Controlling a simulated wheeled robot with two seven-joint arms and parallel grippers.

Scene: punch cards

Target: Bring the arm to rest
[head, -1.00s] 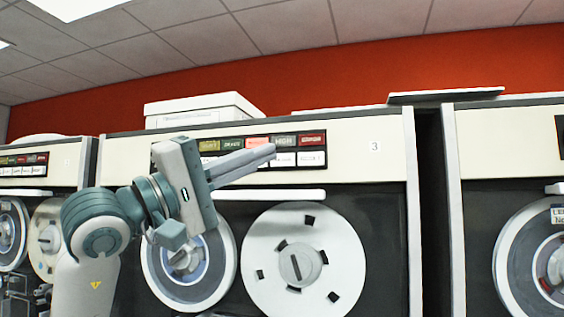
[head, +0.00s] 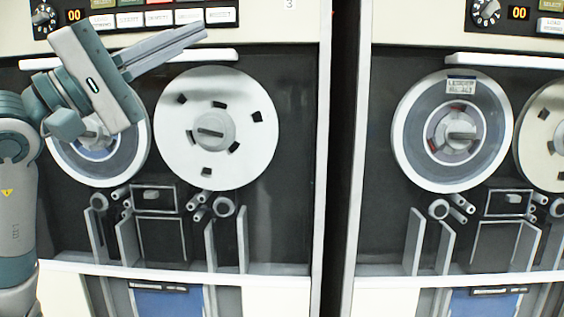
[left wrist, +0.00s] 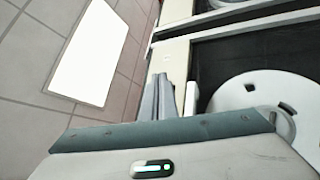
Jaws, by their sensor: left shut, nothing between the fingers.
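My left gripper (head: 203,32) is raised at the upper left of the head view, its fingers pointing to the right and slightly up. The fingers are together with nothing between them. It appears in front of a tape drive cabinet, near the row of buttons. In the left wrist view the shut fingers (left wrist: 163,98) show above the gripper body, with the cabinet beyond them. My right gripper is in neither view.
A tape drive cabinet (head: 290,150) with two reels fills the left of the head view. A second cabinet (head: 385,220) stands to its right across a narrow dark gap. The left wrist view shows a tiled ceiling with a bright light panel (left wrist: 85,55).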

